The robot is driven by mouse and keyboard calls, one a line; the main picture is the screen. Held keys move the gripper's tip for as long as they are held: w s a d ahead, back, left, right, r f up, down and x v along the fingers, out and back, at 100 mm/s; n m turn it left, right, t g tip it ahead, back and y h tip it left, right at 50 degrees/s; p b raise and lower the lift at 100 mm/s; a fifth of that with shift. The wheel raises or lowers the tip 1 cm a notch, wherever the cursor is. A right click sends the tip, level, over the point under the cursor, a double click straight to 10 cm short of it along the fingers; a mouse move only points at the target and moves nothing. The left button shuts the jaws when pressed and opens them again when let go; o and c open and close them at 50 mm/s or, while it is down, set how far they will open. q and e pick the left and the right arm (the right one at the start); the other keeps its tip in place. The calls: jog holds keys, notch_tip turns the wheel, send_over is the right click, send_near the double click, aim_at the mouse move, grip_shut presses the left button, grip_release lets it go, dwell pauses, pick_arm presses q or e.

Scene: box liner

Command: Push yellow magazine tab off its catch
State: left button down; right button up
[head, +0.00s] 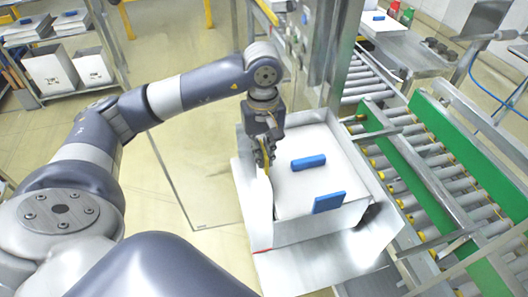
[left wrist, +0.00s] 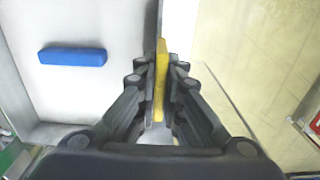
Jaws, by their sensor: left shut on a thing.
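My left gripper (head: 266,160) is at the left wall of the white magazine (head: 258,190). In the left wrist view its fingers (left wrist: 160,85) are shut around the yellow tab (left wrist: 161,68), a narrow upright strip at the edge of the magazine. In the head view only a thin part of the tab shows beside the fingers. Its catch cannot be made out. A white stack inside the magazine carries a blue block (head: 308,162), which also shows in the left wrist view (left wrist: 72,56). My right gripper is not in view.
A second blue block (head: 329,202) stands at the magazine's near wall. A roller conveyor (head: 430,165) with green rails runs along the right. A clear panel (head: 195,175) stands left of the magazine. A shelf with white boxes (head: 50,70) is at the far left.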

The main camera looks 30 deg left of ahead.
pick_arm(q)
jog(key=s+a+b, duration=0.2)
jog(key=s+a, duration=0.1)
dwell(0.4)
jog(key=c, duration=1.8)
grip_release()
jog(key=shift+d, duration=0.1)
jog(key=shift+o, duration=0.4)
jog(key=shift+s, duration=0.1)
notch_tip(320, 180, up, 12)
